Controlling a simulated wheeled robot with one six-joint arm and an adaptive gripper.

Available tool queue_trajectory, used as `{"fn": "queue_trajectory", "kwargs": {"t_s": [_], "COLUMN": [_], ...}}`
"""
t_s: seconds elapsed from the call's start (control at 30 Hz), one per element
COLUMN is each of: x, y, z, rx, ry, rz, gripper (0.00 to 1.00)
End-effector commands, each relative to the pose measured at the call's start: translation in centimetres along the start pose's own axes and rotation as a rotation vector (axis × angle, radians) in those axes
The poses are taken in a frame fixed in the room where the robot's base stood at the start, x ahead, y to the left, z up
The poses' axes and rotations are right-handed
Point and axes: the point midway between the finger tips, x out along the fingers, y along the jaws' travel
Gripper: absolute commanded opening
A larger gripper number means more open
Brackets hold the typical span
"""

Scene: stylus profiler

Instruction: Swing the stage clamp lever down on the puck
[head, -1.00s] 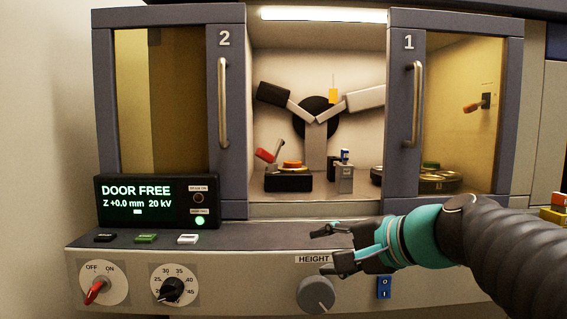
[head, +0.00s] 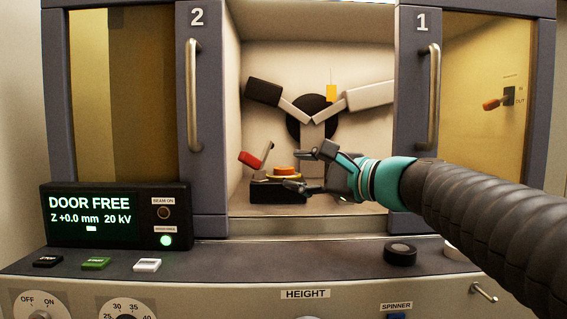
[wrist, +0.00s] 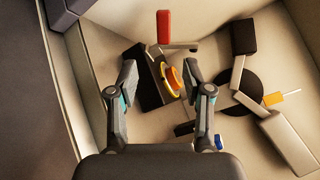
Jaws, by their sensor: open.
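The clamp lever has a red grip (head: 249,161) and a grey arm. It stands raised at the left of the black stage block (head: 268,193). In the wrist view its red grip (wrist: 163,26) is at the top, beyond my fingertips. The orange puck (head: 284,170) sits on the stage. It also shows in the wrist view (wrist: 173,77), between my fingers. My gripper (head: 296,170) is open and empty, with fingers apart in front of the stage's right part. The wrist view shows both fingers (wrist: 161,70) short of the lever. I cannot tell the exact gap to the puck.
Door 2 (head: 206,120) and door 1 (head: 418,110) flank the open chamber. A Y-shaped detector assembly (head: 311,115) with a yellow tag (head: 331,92) is behind the stage. A dark round knob (head: 400,254) is on the front ledge. A blue-topped part (wrist: 218,142) is right of my fingers.

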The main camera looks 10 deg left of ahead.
Motion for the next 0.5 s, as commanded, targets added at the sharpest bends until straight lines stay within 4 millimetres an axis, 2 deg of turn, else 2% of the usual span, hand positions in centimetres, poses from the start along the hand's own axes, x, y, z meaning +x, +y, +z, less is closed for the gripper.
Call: {"fn": "queue_trajectory", "kwargs": {"t_s": [0.23,0.5], "x": [2.3,7.3], "y": [-0.6,-0.6], "z": [-0.1,-0.2], "rx": [0.014,0.012], "ry": [-0.004,-0.001], "rz": [-0.012,-0.011], "gripper": [0.5,0.5]}}
